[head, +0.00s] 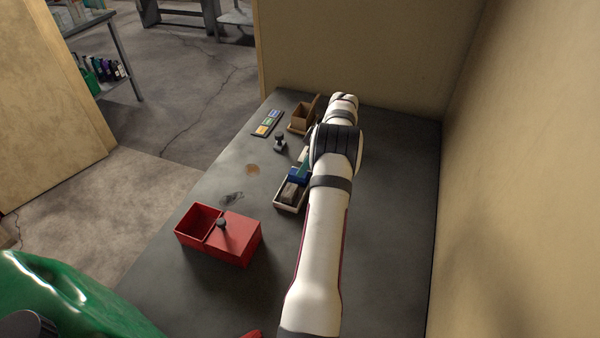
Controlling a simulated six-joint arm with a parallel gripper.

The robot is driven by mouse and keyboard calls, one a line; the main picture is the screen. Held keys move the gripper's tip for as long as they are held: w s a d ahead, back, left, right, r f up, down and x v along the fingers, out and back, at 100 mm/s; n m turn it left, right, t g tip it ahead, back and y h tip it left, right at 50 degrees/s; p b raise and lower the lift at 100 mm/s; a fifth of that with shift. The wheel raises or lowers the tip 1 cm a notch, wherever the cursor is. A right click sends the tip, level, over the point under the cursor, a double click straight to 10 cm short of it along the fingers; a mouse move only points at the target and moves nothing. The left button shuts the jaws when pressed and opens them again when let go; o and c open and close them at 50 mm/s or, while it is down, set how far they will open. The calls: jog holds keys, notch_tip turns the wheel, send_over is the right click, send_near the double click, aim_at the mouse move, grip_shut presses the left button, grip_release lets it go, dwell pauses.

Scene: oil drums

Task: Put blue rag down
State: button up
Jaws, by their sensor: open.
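A small blue item (297,175), which may be the blue rag, shows at the left edge of my arm. It is at the far part of a pale-rimmed tray (290,208), just behind a grey-brown block (290,193). My arm covers its right side, so I cannot tell whether it lies in the tray or is touched by anything. My white arm reaches forward over the grey table, and my gripper's fingers are hidden behind it.
A red open box (198,224) with a red lid or block (235,240) stands nearer. A dark knobbed object (280,142), a colored-label strip (267,123) and a brown wooden box (303,115) stand farther back. A green container (70,300) is front left. Walls bound the right and back.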

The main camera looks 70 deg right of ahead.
jog(key=v, duration=0.7)
